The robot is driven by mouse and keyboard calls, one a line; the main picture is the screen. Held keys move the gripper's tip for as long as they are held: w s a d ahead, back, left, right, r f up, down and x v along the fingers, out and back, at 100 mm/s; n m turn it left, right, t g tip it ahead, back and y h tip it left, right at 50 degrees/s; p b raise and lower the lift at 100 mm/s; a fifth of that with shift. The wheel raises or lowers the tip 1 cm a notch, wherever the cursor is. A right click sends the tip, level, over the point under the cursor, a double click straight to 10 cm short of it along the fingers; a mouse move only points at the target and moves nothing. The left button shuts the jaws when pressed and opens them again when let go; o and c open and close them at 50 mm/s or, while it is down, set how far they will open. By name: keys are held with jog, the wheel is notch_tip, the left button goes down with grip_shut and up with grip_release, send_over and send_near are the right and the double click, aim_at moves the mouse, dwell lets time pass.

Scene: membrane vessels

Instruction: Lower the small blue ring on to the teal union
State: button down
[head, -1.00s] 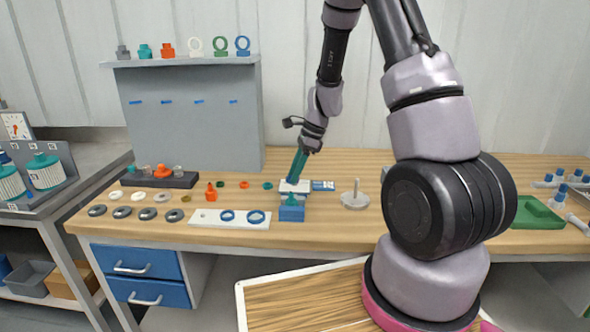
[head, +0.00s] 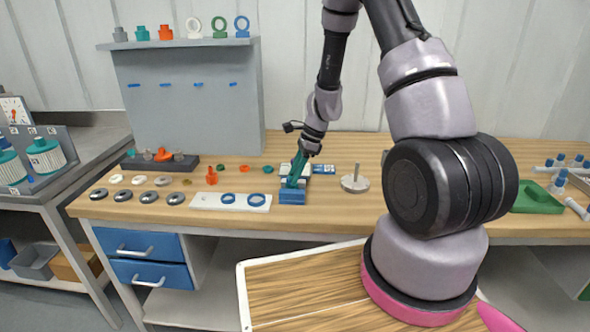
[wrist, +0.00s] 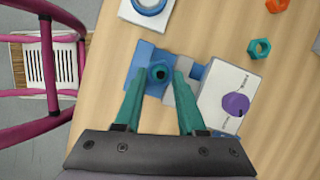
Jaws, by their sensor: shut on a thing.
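The small blue ring (head: 228,198) lies on a white plate (head: 205,201), left of a larger blue ring (head: 256,200). The larger ring also shows at the top of the wrist view (wrist: 150,4). The teal union (wrist: 159,73) stands upright with its dark bore facing up, on a blue block (wrist: 141,62) that also shows in the head view (head: 292,197). My gripper (wrist: 159,78) has its teal fingers on either side of the union and is shut on it. In the head view the fingers hide the union. No ring is between them.
A teal nut (wrist: 260,48) and orange parts lie nearby. A round metal base with a post (head: 355,183) stands to the right. Several grey rings lie at the left.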

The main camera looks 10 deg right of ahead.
jog(key=shift+f, duration=0.1)
jog(key=shift+c, duration=2.1)
grip_release()
jog(key=v, duration=1)
jog(key=shift+d+r, duration=0.2)
jog(key=shift+r, duration=0.1)
